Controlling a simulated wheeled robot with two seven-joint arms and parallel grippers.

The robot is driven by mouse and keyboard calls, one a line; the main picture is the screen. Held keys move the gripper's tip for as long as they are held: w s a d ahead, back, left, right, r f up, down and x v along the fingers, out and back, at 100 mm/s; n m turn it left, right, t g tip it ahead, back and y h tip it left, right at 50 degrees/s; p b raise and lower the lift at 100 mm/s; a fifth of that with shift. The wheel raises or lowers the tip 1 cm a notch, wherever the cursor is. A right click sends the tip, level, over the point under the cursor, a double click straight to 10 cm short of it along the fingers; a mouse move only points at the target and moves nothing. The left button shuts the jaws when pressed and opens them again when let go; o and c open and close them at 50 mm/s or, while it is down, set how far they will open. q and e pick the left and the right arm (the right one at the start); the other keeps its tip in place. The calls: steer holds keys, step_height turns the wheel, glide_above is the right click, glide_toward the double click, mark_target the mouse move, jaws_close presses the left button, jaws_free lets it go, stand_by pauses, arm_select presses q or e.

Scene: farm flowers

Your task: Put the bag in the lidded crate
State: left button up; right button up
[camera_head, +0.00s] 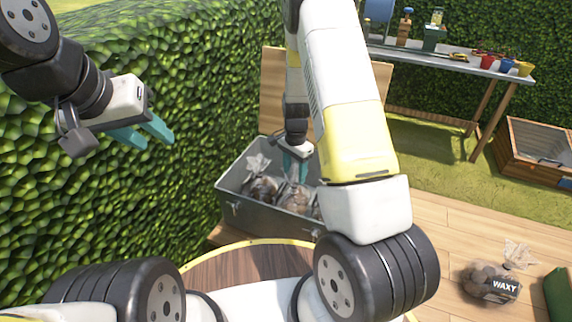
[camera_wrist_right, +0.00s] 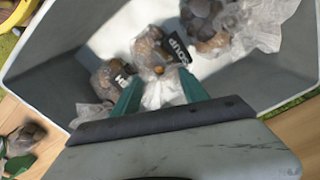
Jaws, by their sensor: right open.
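A grey crate (camera_head: 258,216) with latches stands open in the middle of the head view; several clear bags of brown produce lie inside. My right gripper (camera_head: 297,166) reaches down into it from above. In the right wrist view its open teal fingers (camera_wrist_right: 162,96) stand either side of the clear top of a bag (camera_wrist_right: 150,52) with a dark label; I cannot tell if they touch it. A second bag (camera_wrist_right: 108,80) lies left, a third (camera_wrist_right: 215,22) at the far side. My left gripper (camera_head: 147,133) is open and empty in the air by the hedge.
A bag (camera_head: 490,283) marked WAXY sits on the wooden deck at right, beside a green object (camera_head: 557,292). A wooden box (camera_head: 535,160) with a pane on top stands at far right. A table (camera_head: 455,62) with pots is behind. The hedge borders the left.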

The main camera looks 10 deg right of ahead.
step_height(320, 180, up, 5)
steer(key=s+a+r+n+t+y, duration=0.15)
steer(key=s+r, duration=0.25)
steer(key=r, duration=0.5)
steer(key=s+r+n+t+y, duration=0.1)
steer(key=s+r+n, duration=0.25)
steer(key=r, duration=0.65)
steer(key=s+r+n+t, duration=0.2)
steer(key=s+r, duration=0.3)
steer(key=s, duration=0.3)
steer(key=s+r+n+t, duration=0.1)
steer(key=s+r+n, duration=0.3)
steer(key=s, duration=0.4)
steer(key=shift+s+a+r+n+t, duration=0.35)
steer(key=shift+s+r+n, duration=0.05)
steer(key=shift+r, duration=0.35)
